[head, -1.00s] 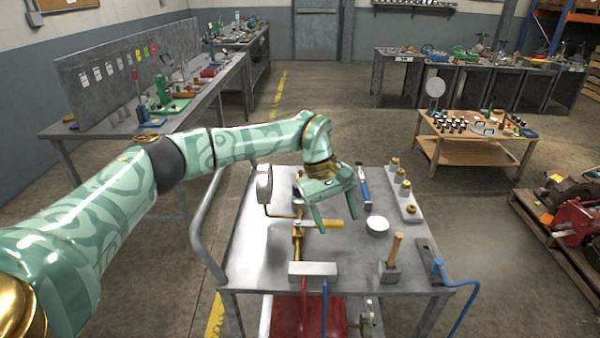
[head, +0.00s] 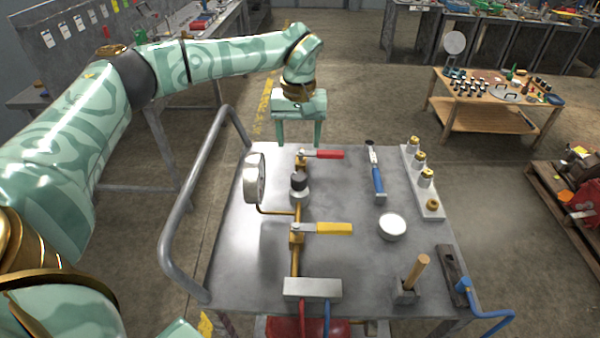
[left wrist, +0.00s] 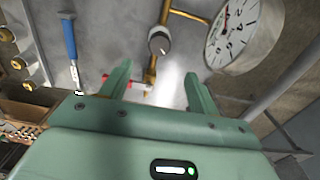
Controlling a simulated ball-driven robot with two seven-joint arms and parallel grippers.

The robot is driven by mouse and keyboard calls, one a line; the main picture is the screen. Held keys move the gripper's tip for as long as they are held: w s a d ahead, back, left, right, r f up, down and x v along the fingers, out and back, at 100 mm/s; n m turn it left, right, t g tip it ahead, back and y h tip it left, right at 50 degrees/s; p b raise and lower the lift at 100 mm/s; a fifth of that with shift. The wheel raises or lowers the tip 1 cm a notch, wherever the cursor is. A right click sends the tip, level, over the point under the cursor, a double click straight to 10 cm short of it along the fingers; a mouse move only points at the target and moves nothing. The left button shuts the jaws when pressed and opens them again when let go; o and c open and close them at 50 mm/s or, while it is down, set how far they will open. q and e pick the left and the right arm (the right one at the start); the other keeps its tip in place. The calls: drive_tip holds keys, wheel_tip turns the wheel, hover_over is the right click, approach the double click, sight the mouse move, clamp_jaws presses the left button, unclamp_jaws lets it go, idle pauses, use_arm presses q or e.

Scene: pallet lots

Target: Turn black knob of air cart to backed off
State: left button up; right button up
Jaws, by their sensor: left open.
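The air cart (head: 235,265) has a grey metal top with brass piping. The black knob (head: 299,182) stands upright on a silver body in the pipe line, between the red valve handle (head: 322,154) and the yellow valve handle (head: 328,229). It also shows in the left wrist view (left wrist: 159,40), with a pale mark on its top. My left gripper (head: 299,140) is open and empty, fingers pointing down near the cart's far edge, beyond the knob and apart from it. In the left wrist view my fingers (left wrist: 158,75) show below the knob. My right gripper is out of view.
A round pressure gauge (head: 255,182) stands close left of the knob. A blue-handled tool (head: 377,172), a white round container (head: 392,227) and a rail of brass fittings (head: 425,190) lie to the right. A tube handle (head: 185,205) rises on the left edge.

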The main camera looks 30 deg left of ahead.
sight(299, 175)
use_arm(q)
wheel_tip(299, 175, down, 11)
drive_tip(key=b, duration=0.3)
drive_tip(key=shift+f, duration=0.4)
drive_tip(key=c, duration=1)
drive_tip(key=shift+o, duration=0.2)
